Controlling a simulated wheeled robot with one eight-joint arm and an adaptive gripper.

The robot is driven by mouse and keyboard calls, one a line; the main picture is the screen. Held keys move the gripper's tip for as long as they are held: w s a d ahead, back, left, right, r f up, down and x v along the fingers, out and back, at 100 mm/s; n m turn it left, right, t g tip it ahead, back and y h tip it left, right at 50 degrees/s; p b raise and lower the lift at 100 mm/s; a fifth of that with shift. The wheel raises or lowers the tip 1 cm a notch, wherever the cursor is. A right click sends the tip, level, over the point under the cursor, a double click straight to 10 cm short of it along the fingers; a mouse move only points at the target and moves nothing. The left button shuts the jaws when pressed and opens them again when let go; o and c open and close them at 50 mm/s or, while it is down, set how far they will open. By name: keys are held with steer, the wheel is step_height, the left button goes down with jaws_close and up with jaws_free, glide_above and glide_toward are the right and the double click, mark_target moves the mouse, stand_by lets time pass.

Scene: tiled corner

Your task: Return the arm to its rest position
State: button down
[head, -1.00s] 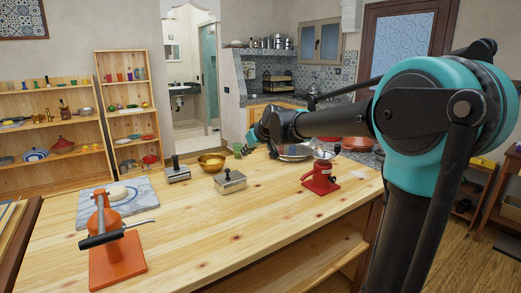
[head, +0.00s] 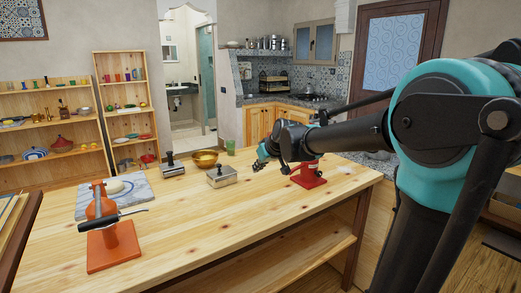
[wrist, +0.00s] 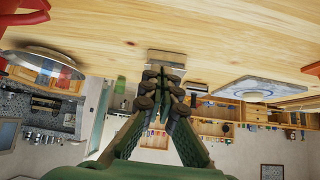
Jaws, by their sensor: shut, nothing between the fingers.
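My gripper (head: 261,163) is shut and empty, above the far part of the wooden counter (head: 200,235). In the head view it sits just left of a red hand-cranked device (head: 308,177) and behind a metal box (head: 222,176); my forearm hides the device's top. The wrist view looks upside down, with the fingers of my gripper (wrist: 161,90) together in the middle. The metal box (wrist: 166,57) shows just beyond the fingertips. No contact with it is visible.
A gold bowl (head: 205,159), a green glass (head: 230,147) and a dark-handled metal tool (head: 172,165) stand on the counter's far side. An orange press (head: 107,230) and a marble board (head: 135,193) are at left. The counter's front middle is clear.

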steer(key=s+d+f+m+g+h, duration=0.1)
steer(key=s+d+f+m, duration=0.1)
steer(key=s+d+f, duration=0.4)
steer(key=s+d+f+m+g+h, duration=0.1)
steer(key=s+d+f+m+h, duration=0.1)
steer(key=s+d+f, duration=0.5)
steer(key=s+d+f+m+g+h, duration=0.1)
steer(key=s+d+f, duration=0.6)
steer(key=s, duration=0.8)
step_height(320, 180, down, 3)
steer(key=shift+s+r+m+h, duration=0.1)
steer(key=shift+s+m+h, duration=0.2)
steer(key=shift+s+m, duration=0.15)
